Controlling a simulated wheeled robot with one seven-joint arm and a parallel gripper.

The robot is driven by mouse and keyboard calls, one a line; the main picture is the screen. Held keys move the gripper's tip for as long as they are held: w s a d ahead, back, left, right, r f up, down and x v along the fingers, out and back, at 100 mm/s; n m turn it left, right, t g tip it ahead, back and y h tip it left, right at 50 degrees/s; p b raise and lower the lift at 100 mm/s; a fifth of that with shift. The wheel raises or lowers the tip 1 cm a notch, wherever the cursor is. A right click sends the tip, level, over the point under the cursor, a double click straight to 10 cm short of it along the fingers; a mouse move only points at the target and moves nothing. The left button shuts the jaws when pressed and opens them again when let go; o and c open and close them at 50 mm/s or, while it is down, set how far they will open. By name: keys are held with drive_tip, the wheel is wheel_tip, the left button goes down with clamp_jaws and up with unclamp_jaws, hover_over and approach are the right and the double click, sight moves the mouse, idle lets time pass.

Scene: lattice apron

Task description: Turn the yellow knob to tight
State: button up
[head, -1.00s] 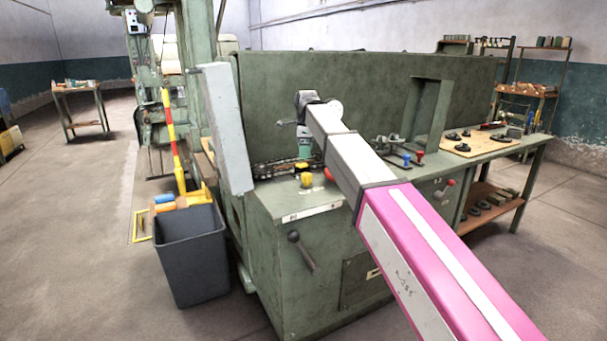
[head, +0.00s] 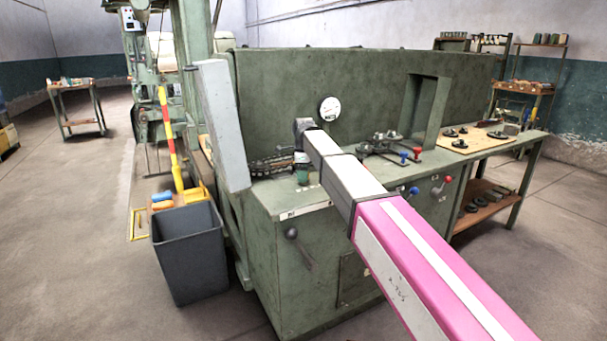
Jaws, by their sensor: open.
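My gripper (head: 303,182) points down over the front left of the green machine's top, at the end of my white and pink arm. Its small teal lower end sits low, close to the top surface. The yellow knob does not show; my gripper covers the place where it stood in the earlier picture. I cannot see whether the fingers are around it or touching it, and its pointer and any markings are hidden.
A white gauge (head: 330,109) is on the panel behind. Blue-handled (head: 404,156) and red-handled (head: 417,152) levers stand to the right. A dark lever (head: 292,234) projects from the front. A grey bin (head: 190,252) stands left. The floor in front is clear.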

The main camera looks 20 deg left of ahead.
drive_tip(key=c, duration=0.9)
